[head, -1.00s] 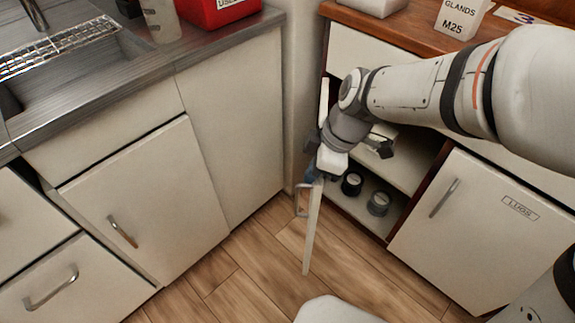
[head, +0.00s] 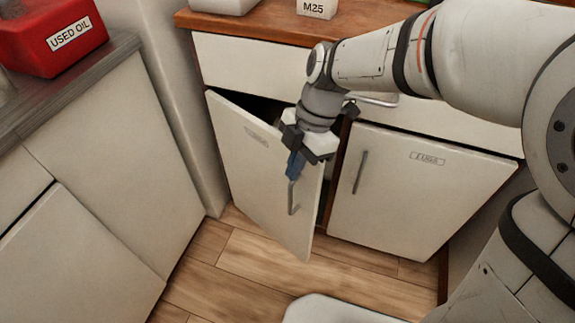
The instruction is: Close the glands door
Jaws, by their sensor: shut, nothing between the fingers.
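The glands door (head: 255,175) is a white cabinet door in the head view, hinged at its left edge and standing partly open. A faint label is near its top, too blurred to read. Its metal handle (head: 292,196) is near the free right edge. My gripper (head: 295,168) points down at the door's outer face, just above the handle. It is shut and empty. I cannot tell whether its blue-grey fingertips touch the door or the handle. A dark gap shows above and to the right of the door; the shelves inside are mostly hidden.
A shut door (head: 420,190) marked LUGS is to the right. A wooden counter (head: 260,30) with an M25 box (head: 317,8) runs above. Another cabinet (head: 110,170) stands on the left, with a red USED OIL container (head: 60,30) on top. Wood floor (head: 235,260) is clear in front.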

